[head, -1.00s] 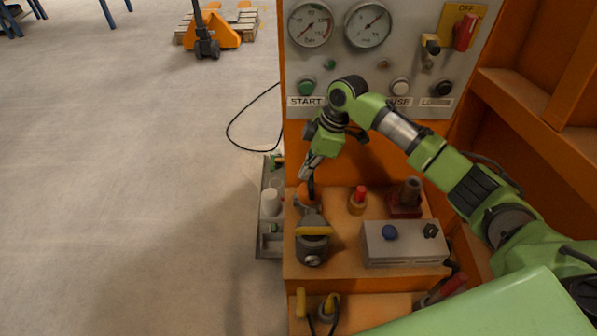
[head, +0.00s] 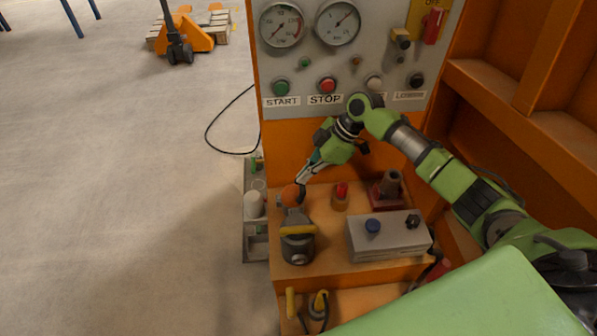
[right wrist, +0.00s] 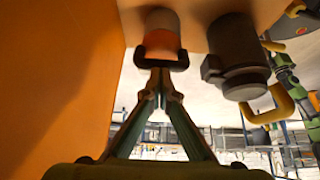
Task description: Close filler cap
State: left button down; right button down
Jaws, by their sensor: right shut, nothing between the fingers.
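A round orange cap (head: 292,195), which I take for the filler cap, is at the back left corner of the orange deck in the head view. In the right wrist view an orange and white cylinder (right wrist: 160,38) stands straight beyond the fingers, apparently the same part. My right gripper (head: 302,180) reaches down to it from the upper right, shut and empty. In the right wrist view its dark fingertips (right wrist: 162,60) overlap the cylinder's end; I cannot tell if they touch. The cap's seating is hidden. My left gripper is not in view.
A grey cylinder with a yellow handle (head: 297,248) stands just in front of the cap. A red-topped knob (head: 341,196), a dark red fitting (head: 386,190) and a grey box (head: 389,236) are to the right. The gauge panel (head: 352,75) rises behind. Floor is open at left.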

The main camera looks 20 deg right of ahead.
jog(key=v, duration=0.7)
jog(key=shift+r, duration=0.2)
jog(key=shift+s, duration=0.1)
